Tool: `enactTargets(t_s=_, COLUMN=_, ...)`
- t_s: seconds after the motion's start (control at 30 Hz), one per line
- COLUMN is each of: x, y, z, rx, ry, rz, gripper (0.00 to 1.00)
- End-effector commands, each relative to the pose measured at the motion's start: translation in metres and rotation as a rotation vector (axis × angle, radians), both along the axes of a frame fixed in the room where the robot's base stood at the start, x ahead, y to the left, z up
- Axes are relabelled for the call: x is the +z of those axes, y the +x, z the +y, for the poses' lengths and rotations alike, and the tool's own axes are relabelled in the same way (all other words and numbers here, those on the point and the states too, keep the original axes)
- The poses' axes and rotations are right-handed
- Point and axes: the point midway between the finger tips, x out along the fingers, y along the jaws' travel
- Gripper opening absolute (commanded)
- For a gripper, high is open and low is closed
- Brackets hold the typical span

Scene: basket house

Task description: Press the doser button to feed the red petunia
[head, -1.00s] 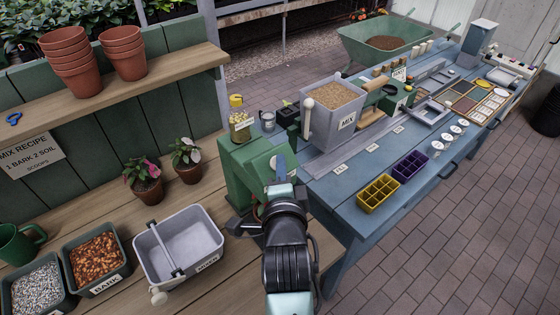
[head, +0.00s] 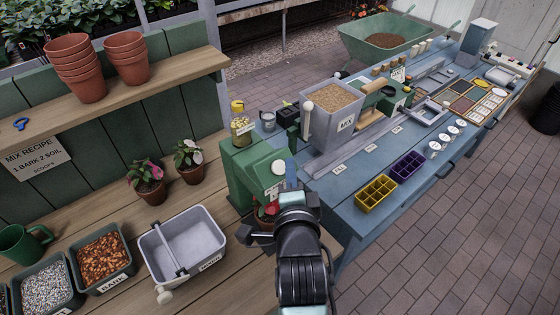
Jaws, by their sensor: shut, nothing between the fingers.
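The doser (head: 246,168) is a green housing at the right end of the wooden bench, with a jar of yellow pellets (head: 242,126) on top. A pale round disc (head: 278,167) on its face may be the button. The red petunia (head: 268,212) stands in a pot at the foot of the doser, partly hidden by my arm. My gripper (head: 292,190) is shut and empty in front of the doser. My wrist hides most of its fingers, so I cannot tell whether it touches the disc.
Two potted petunias, one pink (head: 147,172) and one white (head: 188,152), stand left of the doser. A grey mixer tub (head: 185,248) and a bark bin (head: 100,255) are in front. The blue bench (head: 345,200) holds a mix hopper (head: 332,118) and seed trays (head: 407,166).

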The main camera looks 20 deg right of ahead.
Motion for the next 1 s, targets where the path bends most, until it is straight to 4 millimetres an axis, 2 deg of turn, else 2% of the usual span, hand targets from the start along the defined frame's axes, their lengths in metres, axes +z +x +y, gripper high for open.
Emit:
enactTargets(t_s=0.03, x=0.008, y=-0.004, z=-0.002, rx=-0.002, ry=-0.001, rz=0.001, gripper=0.0)
enactTargets(t_s=0.27, x=0.021, y=-0.017, z=-0.007, rx=-0.002, ry=0.0, rz=0.0, gripper=0.0)
enactTargets(t_s=1.0, x=0.02, y=-0.019, z=-0.007, rx=0.0, ry=0.001, rz=0.0, gripper=0.0)
